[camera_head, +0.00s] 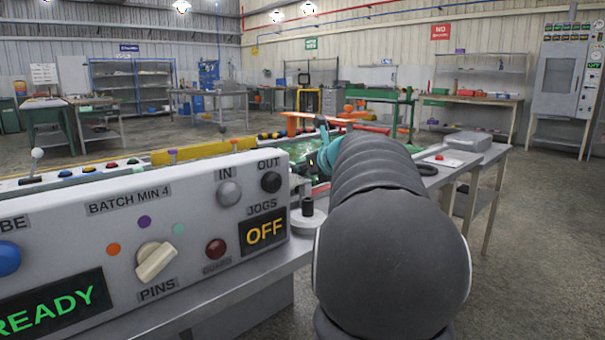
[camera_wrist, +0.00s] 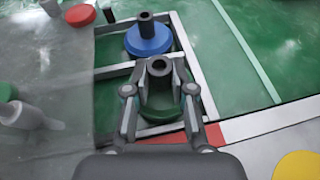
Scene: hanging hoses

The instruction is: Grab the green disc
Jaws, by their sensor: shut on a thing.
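The green disc (camera_wrist: 160,114) shows in the wrist view at the lower middle, with a dark grey upright post with a hollow top on it. My gripper (camera_wrist: 158,88) is around this post, one finger on each side, shut on it just above the disc. The disc sits inside a light grey frame on a green surface, and its near side is partly hidden by my gripper. In the head view my arm covers the place, and I cannot make out the green disc or my fingertips there.
A blue disc (camera_wrist: 148,38) with a dark post sits just beyond the green one. A red disc (camera_wrist: 80,14) lies at the upper left and a yellow disc (camera_wrist: 298,165) at the lower right. A control panel (camera_head: 150,235) reading READY and OFF stands left of my arm.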

